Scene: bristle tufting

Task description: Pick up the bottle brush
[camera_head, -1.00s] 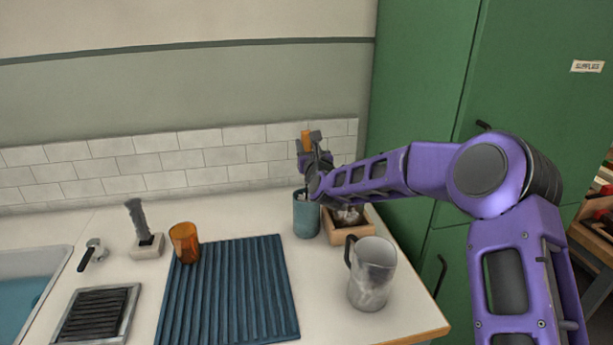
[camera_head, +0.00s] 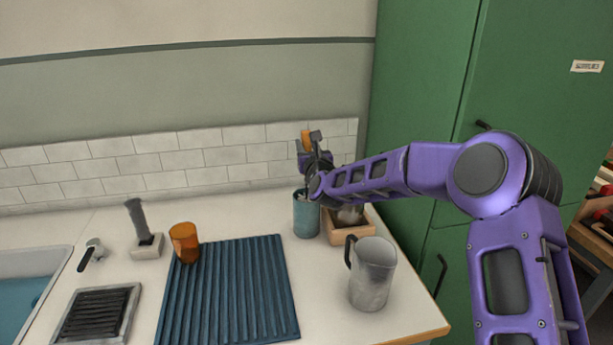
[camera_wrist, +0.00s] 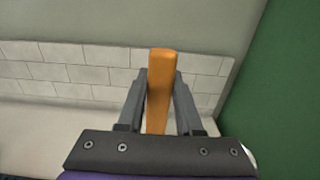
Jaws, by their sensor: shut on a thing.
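An orange handle, which I take to be the bottle brush (camera_head: 306,139), stands upright above the teal cup (camera_head: 306,216) at the back right of the counter. My gripper (camera_head: 310,152) is shut on this handle. In the wrist view the orange handle of the bottle brush (camera_wrist: 160,90) sits between the two grey fingers of my gripper (camera_wrist: 161,92), and its top rises past the fingertips. The brush's lower part is hidden by my gripper and the cup, so I cannot tell how deep it sits.
A wooden box (camera_head: 350,229) stands right beside the cup. A metal pitcher (camera_head: 372,275) stands in front of it. An orange tumbler (camera_head: 185,242) is at the back-left corner of the blue ribbed mat (camera_head: 235,295). A dark-handled brush in a holder (camera_head: 146,247) stands further left. A green cabinet (camera_head: 415,100) bounds the right.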

